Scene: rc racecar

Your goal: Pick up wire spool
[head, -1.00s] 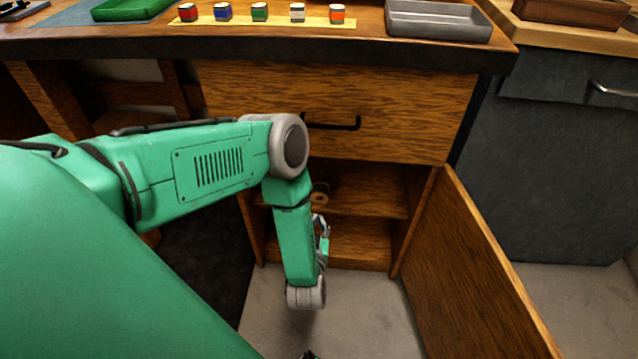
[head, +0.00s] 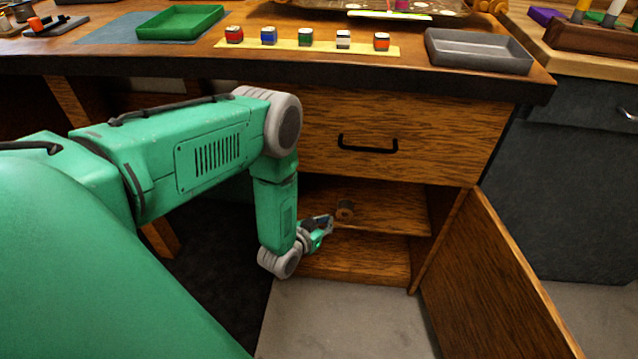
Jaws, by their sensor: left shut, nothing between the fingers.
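A small brown, round spool (head: 345,210) sits on the upper shelf inside the open cabinet, below the drawer. My left gripper (head: 329,225) is shut and empty at the front of that shelf, just left of and slightly below the spool in the picture. Its fingers point right, and there seems to be a small gap to the spool. The rest of the left arm comes in from the left and bends down in front of the cabinet. My right gripper is not in view.
The cabinet door (head: 492,275) stands open at the right. A drawer with a black handle (head: 368,146) is shut above the shelf (head: 390,213). On the table top are several coloured blocks on a yellow strip (head: 325,48), a green tray (head: 180,22) and a grey tray (head: 478,52).

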